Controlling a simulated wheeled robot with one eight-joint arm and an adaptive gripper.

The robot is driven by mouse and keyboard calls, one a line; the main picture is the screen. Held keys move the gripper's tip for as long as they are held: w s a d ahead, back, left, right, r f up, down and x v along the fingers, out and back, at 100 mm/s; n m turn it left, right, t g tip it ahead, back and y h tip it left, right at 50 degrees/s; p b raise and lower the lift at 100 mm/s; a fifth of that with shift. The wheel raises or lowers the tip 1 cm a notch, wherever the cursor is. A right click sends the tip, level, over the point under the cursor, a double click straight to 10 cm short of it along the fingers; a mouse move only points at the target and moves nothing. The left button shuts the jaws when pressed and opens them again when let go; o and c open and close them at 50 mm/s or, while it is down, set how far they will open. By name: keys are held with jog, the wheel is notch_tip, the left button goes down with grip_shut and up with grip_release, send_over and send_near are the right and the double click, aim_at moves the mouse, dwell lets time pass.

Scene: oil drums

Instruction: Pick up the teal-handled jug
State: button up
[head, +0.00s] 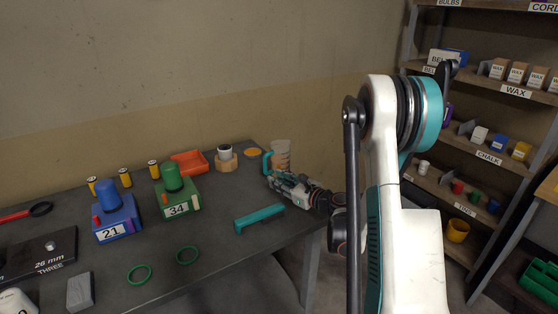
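The teal-handled jug (281,150) stands upright at the far right end of the dark table. Its body is pale with a tan lower part, and its teal handle is on its left side. My gripper (271,178) is low over the table, just in front of the jug, with its fingers pointing left and slightly away from me. It overlaps the lower part of the jug and handle in the picture. I cannot tell whether it touches the jug or how far apart the fingers are.
A teal bar (259,217) lies in front of my gripper. A white cup on a wooden block (226,164), an orange disc (252,153) and an orange tray (189,163) stand left of the jug. A green box marked 34 (178,202) is further left. Shelves (480,80) stand at right.

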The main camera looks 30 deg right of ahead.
aim_at(265, 174)
jog(key=d+m, duration=0.1)
jog(key=d+f, duration=0.1)
jog(key=s+d+f+m+t, duration=0.1)
jog(key=shift+s+d+m+h, duration=0.1)
jog(key=shift+d+m+h, duration=0.2)
jog(key=shift+d, duration=0.1)
jog(key=shift+w+r+p, duration=0.15)
jog(key=shift+w+p, duration=0.2)
jog(key=shift+p, duration=0.3)
jog(key=p+x, duration=0.1)
jog(key=x, duration=0.5)
jog(key=shift+w+a+p, duration=0.1)
jog(key=shift+w+p, duration=0.15)
jog(key=shift+p, duration=0.1)
jog(key=shift+r+b+x, duration=0.15)
jog(key=shift+b+x, duration=0.3)
jog(key=shift+x, duration=1.2)
jog(key=shift+r+b+x, duration=0.15)
jog(key=shift+b+x, duration=0.25)
jog(key=shift+x, duration=1.2)
jog(key=shift+c, duration=0.5)
grip_shut()
